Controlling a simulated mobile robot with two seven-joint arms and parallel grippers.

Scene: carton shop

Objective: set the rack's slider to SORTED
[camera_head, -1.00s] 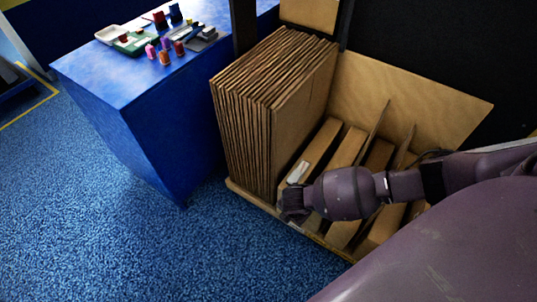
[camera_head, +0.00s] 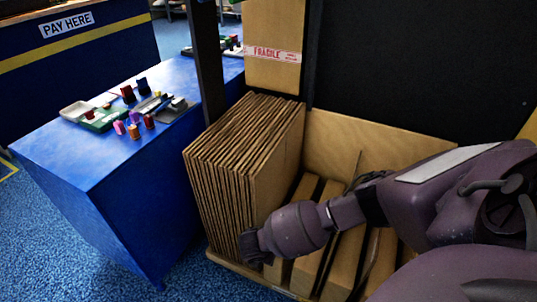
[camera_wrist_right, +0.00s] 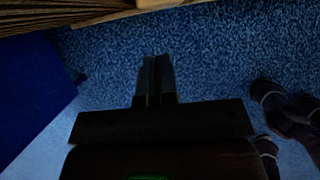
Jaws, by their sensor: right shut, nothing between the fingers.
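The rack (camera_head: 222,262) is a wooden stand holding a thick stack of flat brown cartons (camera_head: 225,160) on its left. Slots with dividers lie to the right. My right gripper (camera_head: 251,248) is at the rack's front, by the stack's lower right corner; the arm hides part of the slots. In the right wrist view its two fingers (camera_wrist_right: 155,78) are shut and empty over blue carpet, with the rack's edge (camera_wrist_right: 105,14) along the top. I cannot make out the slider or any SORTED marking. My left gripper is not in view.
A blue table (camera_head: 85,165) stands left of the rack, with small coloured items and trays (camera_head: 100,118) on it. A dark post (camera_head: 208,65) rises behind. A PAY HERE counter (camera_head: 68,28) is at the back left. Blue carpet is open in front.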

